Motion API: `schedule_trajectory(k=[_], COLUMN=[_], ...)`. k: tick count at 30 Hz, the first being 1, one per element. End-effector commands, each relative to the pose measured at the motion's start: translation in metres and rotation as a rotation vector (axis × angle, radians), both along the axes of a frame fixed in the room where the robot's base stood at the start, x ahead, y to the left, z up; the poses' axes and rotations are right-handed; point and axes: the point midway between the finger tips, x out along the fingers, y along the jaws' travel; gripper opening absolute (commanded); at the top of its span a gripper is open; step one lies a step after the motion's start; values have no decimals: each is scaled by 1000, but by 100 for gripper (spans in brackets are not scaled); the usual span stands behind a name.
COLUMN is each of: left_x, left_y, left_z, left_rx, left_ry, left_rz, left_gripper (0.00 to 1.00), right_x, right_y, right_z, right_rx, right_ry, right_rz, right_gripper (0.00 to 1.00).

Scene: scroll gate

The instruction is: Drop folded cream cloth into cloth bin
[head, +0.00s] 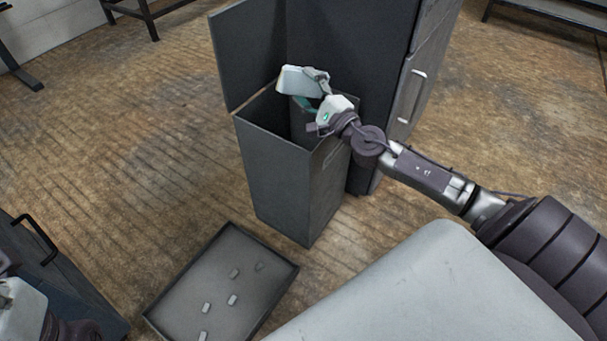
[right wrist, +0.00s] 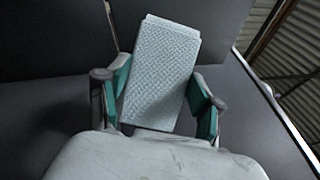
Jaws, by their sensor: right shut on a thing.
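The folded cloth (head: 296,80) looks pale grey-white and is a flat rectangle. My right gripper (head: 312,90) is shut on it and holds it over the open top of a tall dark grey bin (head: 278,180), near its back part. In the right wrist view the cloth (right wrist: 160,72) shows a woven texture and stands up between the two green-padded fingers. The inside bottom of the bin is hidden. Part of my left gripper (head: 18,312) shows at the lower left edge, with its fingers out of clear sight.
A dark cabinet (head: 340,60) with an open door panel (head: 248,52) stands right behind the bin. A shallow tray (head: 190,285) with several small pale pieces lies in front of it. A dark handled box (head: 70,290) is at the lower left. Floor left of the bin is clear.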

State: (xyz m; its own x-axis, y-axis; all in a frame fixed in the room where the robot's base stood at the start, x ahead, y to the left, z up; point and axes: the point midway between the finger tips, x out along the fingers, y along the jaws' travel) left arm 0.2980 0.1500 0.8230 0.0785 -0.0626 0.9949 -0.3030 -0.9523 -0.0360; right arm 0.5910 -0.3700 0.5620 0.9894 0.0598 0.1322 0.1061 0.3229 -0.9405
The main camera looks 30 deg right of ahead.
Motion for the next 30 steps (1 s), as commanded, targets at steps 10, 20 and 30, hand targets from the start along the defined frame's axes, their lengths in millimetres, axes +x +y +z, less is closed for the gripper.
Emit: schedule_trajectory(k=[10, 20, 30], left_x=[0, 0, 0], left_y=[0, -1, 0], left_z=[2, 2, 2], left_rx=[1, 1, 2], left_ry=[-11, -11, -9], left_rz=[0, 0, 1], left_gripper=[40, 40, 40], right_x=[0, 0, 1], right_y=[0, 0, 0], right_z=[-2, -3, 12], right_rx=[0, 0, -2], right_ry=[0, 0, -5], right_rz=[0, 0, 2], right_gripper=[33, 95, 95])
